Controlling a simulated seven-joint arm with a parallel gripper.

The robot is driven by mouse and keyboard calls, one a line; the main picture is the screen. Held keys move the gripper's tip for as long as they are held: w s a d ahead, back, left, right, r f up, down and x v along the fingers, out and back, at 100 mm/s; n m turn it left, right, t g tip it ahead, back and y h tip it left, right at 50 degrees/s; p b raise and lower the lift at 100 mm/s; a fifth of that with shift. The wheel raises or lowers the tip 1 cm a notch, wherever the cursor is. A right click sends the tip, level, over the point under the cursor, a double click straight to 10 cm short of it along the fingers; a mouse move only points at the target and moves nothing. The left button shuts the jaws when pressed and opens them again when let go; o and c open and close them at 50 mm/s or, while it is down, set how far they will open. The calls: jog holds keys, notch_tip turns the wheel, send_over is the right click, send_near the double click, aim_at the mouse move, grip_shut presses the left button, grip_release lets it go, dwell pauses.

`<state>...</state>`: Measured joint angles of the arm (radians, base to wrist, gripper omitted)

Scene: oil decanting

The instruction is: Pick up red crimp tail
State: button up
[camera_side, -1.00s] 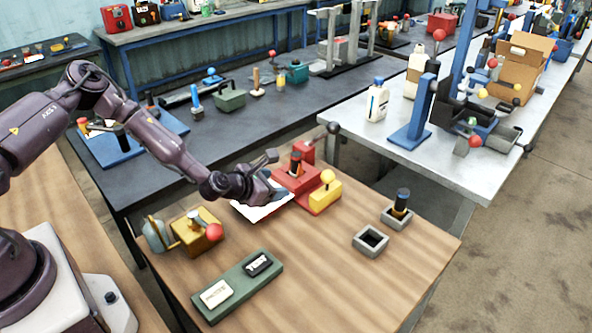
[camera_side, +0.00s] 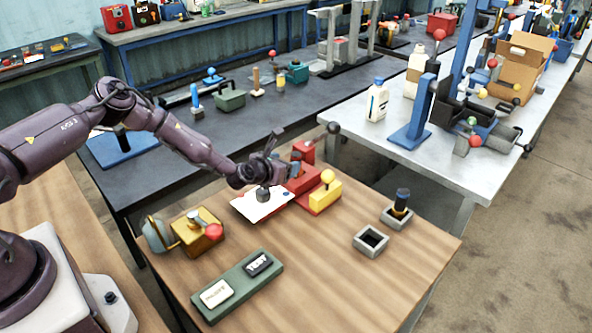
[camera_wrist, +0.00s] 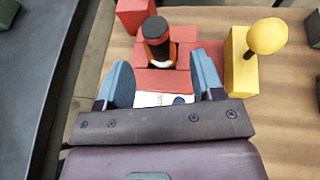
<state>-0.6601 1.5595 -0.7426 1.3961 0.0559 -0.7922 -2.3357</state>
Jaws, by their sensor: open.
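A red fixture (camera_side: 305,183) stands on the wooden table, and it also shows in the wrist view (camera_wrist: 183,80). A piece with a black top and an orange-and-white band (camera_wrist: 157,41) stands upright in it. I cannot tell which red part is the crimp tail. My gripper (camera_side: 284,176) is at the near-left side of the fixture. In the wrist view, its two blue fingers (camera_wrist: 163,78) are spread apart with the banded piece beyond them, and nothing is held. In the side view the gripper hides most of that piece.
A white sheet (camera_side: 245,208) lies under my gripper. A yellow block with a yellow knob (camera_side: 324,194) adjoins the fixture on the right. A brass-coloured device (camera_side: 199,237), a green label board (camera_side: 232,286) and grey sockets (camera_side: 371,240) stand around. The table's right front is clear.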

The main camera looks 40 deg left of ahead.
jog(key=shift+x, duration=2.55)
jog(key=shift+s+a+f, duration=0.1)
jog(key=shift+f, duration=0.05)
jog(key=c, duration=1.1)
